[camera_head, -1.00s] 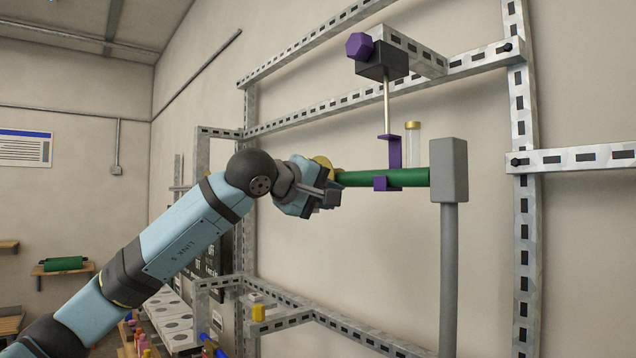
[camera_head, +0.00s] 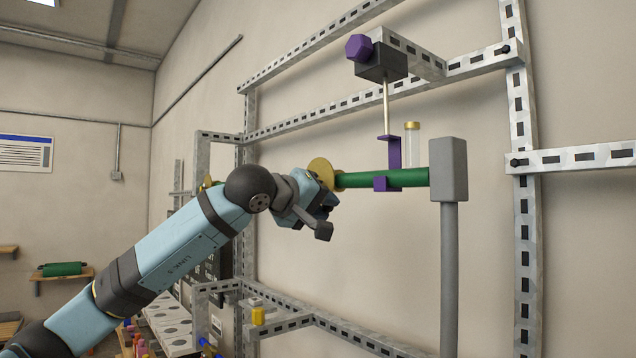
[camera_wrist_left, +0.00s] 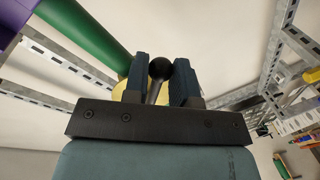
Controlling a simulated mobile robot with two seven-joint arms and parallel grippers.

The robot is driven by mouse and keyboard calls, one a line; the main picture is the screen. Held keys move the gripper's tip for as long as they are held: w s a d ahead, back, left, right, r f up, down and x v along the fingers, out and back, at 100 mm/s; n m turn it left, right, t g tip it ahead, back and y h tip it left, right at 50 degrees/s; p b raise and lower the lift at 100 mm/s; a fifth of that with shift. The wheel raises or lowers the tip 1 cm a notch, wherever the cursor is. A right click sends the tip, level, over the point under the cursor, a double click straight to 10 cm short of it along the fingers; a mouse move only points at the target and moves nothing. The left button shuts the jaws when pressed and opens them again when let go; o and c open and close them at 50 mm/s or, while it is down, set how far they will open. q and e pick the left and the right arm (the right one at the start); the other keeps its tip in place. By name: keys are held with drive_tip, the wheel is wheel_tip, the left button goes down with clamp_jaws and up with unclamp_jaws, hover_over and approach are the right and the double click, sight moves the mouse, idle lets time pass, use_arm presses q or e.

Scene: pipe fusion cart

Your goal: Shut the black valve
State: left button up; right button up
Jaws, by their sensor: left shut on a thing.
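My left gripper (camera_head: 328,198) is at the left end of a green pipe (camera_head: 400,177), in front of a yellow disc (camera_head: 319,166). In the left wrist view, a black ball knob (camera_wrist_left: 160,68) on a thin grey stem sits between the two fingers of my left gripper (camera_wrist_left: 161,82). The gripper is shut on this black valve handle. The yellow disc (camera_wrist_left: 121,91) shows partly behind the fingers. The valve body is hidden in both views. My right gripper is not in view.
A purple clamp (camera_head: 389,160) with a rod and dark block (camera_head: 381,62) hangs over the pipe. A grey post (camera_head: 448,170) carries the pipe's right end. Slotted metal rails (camera_head: 460,67) frame the wall. A clear yellow-capped tube (camera_head: 412,148) stands behind the pipe.

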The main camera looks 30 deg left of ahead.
use_arm(q)
drive_tip(key=shift+w+a+f+m, duration=0.1)
drive_tip(key=shift+a+f+m, duration=0.15)
drive_tip(key=shift+m, duration=0.15)
drive_tip(key=shift+w+a+f+m+t+b, duration=0.2)
drive_tip(key=shift+a+f+m+t+b, duration=0.25)
drive_tip(key=shift+m, duration=0.55)
drive_tip(key=shift+a, duration=0.1)
drive_tip(key=shift+w+a+f+m+y, duration=0.15)
drive_tip(key=shift+a+m, duration=0.15)
drive_tip(key=shift+m, duration=0.2)
drive_tip(key=shift+w+a+f+m+y, duration=0.15)
drive_tip(key=shift+a+m, duration=0.1)
drive_tip(key=shift+m, duration=0.25)
